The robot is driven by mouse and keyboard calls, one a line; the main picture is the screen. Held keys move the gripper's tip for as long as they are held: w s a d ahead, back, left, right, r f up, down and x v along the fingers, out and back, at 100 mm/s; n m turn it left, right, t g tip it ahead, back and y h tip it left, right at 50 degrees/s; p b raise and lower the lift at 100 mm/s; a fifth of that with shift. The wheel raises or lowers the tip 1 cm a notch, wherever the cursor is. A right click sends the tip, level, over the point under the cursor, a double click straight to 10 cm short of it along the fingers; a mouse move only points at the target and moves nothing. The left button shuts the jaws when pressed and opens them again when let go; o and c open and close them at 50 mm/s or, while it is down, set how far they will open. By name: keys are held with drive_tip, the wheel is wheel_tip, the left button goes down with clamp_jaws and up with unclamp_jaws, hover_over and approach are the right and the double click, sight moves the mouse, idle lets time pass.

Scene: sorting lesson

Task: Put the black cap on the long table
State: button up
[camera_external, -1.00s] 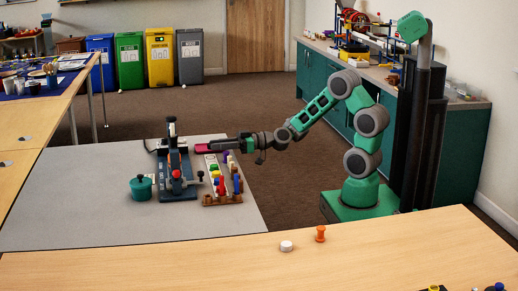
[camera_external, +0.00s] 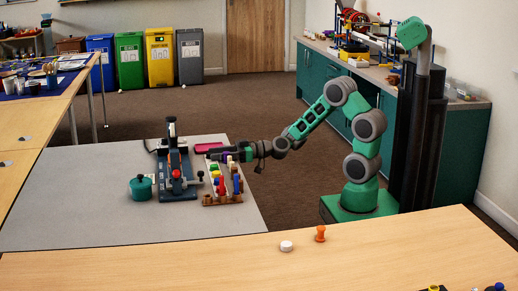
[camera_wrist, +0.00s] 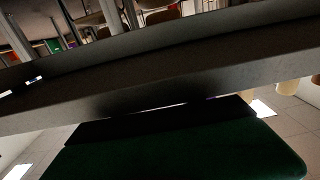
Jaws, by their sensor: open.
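My gripper (camera_external: 211,151) is open, held low at the back of a coloured rack (camera_external: 222,201) on the grey table (camera_external: 85,205). I cannot make out its separate fingers in the external view. No black cap can be told for certain; small dark pieces in the rack are too small to name. A dark piece (camera_external: 497,287) sits at the bottom right corner on the light wooden table (camera_external: 380,250), partly cut off. The wrist view shows a grey slab edge (camera_wrist: 160,85) close by and a dark green surface, with no cap in sight.
A blue-grey press-like device (camera_external: 178,180) and a teal pot (camera_external: 141,187) stand left of the rack.

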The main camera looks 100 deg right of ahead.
drive_tip(key=shift+r+p, duration=0.15)
drive_tip(key=shift+p, duration=0.3)
drive_tip(key=s+b, duration=0.4)
drive_tip(key=s, duration=0.7)
drive_tip(key=shift+d+f, duration=0.2)
drive_tip(key=shift+f, duration=0.05)
drive_tip(key=shift+o, duration=0.7)
drive_tip(key=shift+s+a+r, duration=0.1)
drive_tip(key=shift+s, duration=0.4)
